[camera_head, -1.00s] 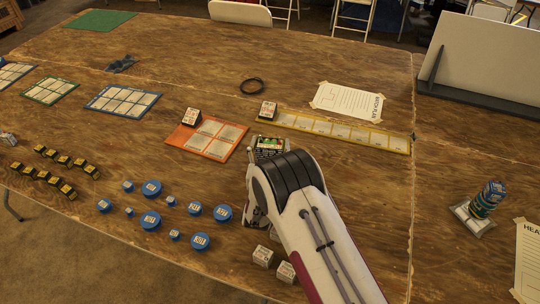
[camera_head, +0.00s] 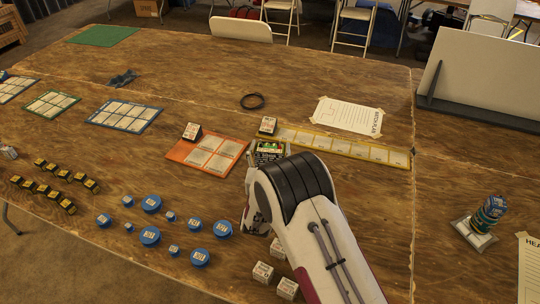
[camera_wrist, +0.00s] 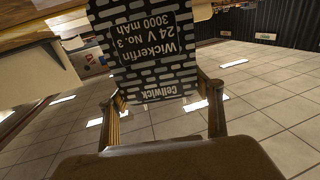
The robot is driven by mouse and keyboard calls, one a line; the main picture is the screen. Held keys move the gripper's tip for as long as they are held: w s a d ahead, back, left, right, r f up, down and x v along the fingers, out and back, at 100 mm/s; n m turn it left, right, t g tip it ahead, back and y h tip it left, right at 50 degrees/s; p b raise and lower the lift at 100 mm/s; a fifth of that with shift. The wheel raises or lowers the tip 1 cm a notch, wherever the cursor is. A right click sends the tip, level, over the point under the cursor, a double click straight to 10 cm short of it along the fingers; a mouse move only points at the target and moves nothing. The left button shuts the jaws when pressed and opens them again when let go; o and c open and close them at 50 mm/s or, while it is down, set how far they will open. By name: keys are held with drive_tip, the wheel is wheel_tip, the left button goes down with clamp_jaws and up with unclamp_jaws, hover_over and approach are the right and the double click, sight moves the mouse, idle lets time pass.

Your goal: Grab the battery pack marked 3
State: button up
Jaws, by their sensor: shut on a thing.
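The battery pack marked 3 (camera_wrist: 150,45) fills the upper middle of the wrist view. It is dark with pale brick-like marks, and its upside-down print reads "Wickerfin 24 V No. 3 3000 mAh" and "Cellwick". My gripper (camera_wrist: 162,96) is shut on it, one finger at each side. Tiled floor shows below and beside the pack. In the head view the top of the pack (camera_head: 270,150) shows just beyond my arm, with green and red spots on it. My arm hides its lower part and most of the gripper.
An orange mat (camera_head: 180,153) lies left of the pack, a yellow strip (camera_head: 408,160) beyond it. Several white boxes (camera_head: 263,272) stand beside my arm. Blue round pieces (camera_head: 150,236) and black-yellow blocks (camera_head: 68,206) lie to the left.

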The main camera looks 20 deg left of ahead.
drive_tip(key=shift+r, duration=2.8)
